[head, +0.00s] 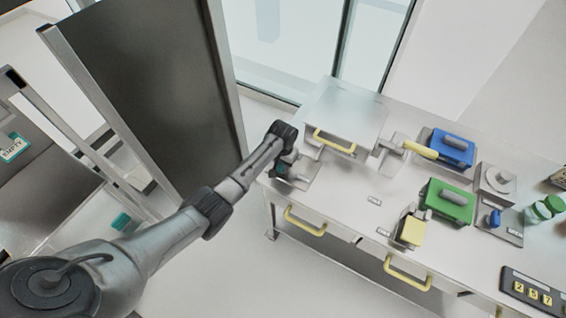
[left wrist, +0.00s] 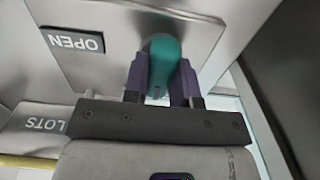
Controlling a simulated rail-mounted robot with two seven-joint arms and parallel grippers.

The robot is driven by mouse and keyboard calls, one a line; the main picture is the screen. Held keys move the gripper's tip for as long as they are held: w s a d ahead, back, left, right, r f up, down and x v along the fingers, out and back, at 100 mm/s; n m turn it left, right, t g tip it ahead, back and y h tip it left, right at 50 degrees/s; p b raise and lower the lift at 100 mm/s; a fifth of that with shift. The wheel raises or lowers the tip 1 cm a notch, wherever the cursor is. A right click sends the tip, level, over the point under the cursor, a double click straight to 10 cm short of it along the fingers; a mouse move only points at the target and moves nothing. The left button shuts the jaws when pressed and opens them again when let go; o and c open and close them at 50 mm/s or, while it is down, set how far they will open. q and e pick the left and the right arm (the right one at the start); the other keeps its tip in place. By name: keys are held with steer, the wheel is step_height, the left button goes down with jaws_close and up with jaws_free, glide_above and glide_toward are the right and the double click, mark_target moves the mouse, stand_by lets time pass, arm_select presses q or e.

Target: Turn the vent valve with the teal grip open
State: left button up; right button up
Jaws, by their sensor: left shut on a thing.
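The teal grip (left wrist: 162,52) of the vent valve stands in the left wrist view against a grey metal plate (left wrist: 115,62). My left gripper (left wrist: 162,82) is shut on this grip, with one dark finger on each side of it. An OPEN label (left wrist: 72,41) sits on the plate to the left of the grip and appears upside down. In the head view my left gripper (head: 284,164) is at the left end of the bench and hides most of the grip. My right gripper is in neither view.
The bench (head: 345,205) carries a lidded box with a yellow handle (head: 335,141), a yellow-handled lever (head: 420,150), a blue block (head: 450,148), a green block (head: 450,201) and a yellow block (head: 412,231). Yellow drawer handles (head: 305,221) stick out in front. A dark panel (head: 150,90) stands left.

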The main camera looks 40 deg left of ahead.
arm_select(q)
steer(key=shift+r+m+p, duration=0.2)
steer(key=shift+m+p, duration=1.2)
steer(key=shift+m, duration=0.2)
steer(key=m+p, duration=0.1)
steer(key=m, duration=0.1)
steer(key=shift+f+m, duration=0.1)
steer(key=shift+m, duration=0.3)
steer(key=m+p, duration=0.1)
steer(key=m, duration=0.1)
steer(key=shift+d+m, duration=0.1)
steer(key=shift+m, duration=0.2)
steer(key=m, duration=0.4)
steer(key=shift+s+f+m, duration=0.1)
steer(key=shift+m, duration=0.2)
steer(key=shift+d+m, duration=0.1)
steer(key=shift+m, duration=2.4)
